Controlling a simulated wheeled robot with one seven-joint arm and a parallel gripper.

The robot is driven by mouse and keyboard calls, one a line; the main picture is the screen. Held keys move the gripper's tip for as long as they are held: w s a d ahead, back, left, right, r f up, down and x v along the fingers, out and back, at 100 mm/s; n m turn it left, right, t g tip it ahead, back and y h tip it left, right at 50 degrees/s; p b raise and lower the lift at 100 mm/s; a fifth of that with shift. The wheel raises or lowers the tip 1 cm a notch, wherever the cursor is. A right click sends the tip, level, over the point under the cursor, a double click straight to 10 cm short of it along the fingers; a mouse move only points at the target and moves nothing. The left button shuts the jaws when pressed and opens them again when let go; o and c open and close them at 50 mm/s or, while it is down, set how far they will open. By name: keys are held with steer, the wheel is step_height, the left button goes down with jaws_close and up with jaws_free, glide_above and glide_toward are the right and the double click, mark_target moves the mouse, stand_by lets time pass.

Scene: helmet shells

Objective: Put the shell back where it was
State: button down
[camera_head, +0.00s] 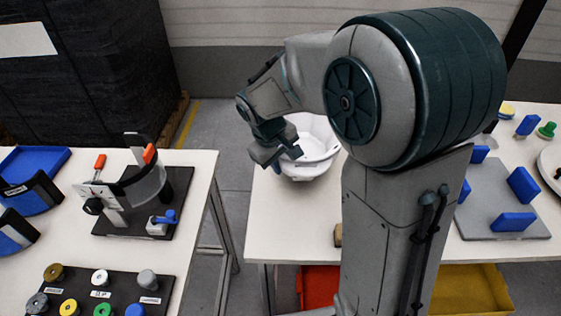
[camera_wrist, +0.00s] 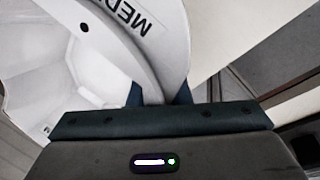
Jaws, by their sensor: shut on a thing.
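The white helmet shell (camera_head: 316,150) is at the left part of the right-hand table, partly hidden behind my arm. My gripper (camera_head: 276,152) is at the shell's left side. In the wrist view, the shell (camera_wrist: 75,75) fills the left and middle, with its hollow inside showing and dark lettering starting "MED" on its wall. My gripper (camera_wrist: 160,95) is shut on the shell's rim there. The fingertips are mostly hidden by the rim. I cannot tell whether the shell touches the table.
The right table (camera_head: 268,220) has a grey board (camera_head: 490,200) with blue blocks at its right. A gap of floor separates it from the left table (camera_head: 205,165), which bears a clamp fixture (camera_head: 125,185), blue trays and a board of knobs. Red and yellow bins sit below the right table.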

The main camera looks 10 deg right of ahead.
steer(key=shift+f, duration=0.15)
steer(key=c, duration=1.3)
jaws_free()
steer(key=shift+c, duration=0.2)
steer(key=p+v, duration=0.1)
steer(key=v, duration=1.1)
steer(key=s+d+f+m+y, duration=0.1)
steer(key=s+d+f+m, duration=0.1)
steer(key=s, duration=0.6)
steer(key=s+d+f+m+y, duration=0.1)
steer(key=s+d+f+m, duration=0.2)
steer(key=s+d, duration=0.3)
steer(key=shift+s+m+t, duration=0.3)
steer(key=shift+s+m, duration=0.5)
steer(key=shift+s, duration=0.1)
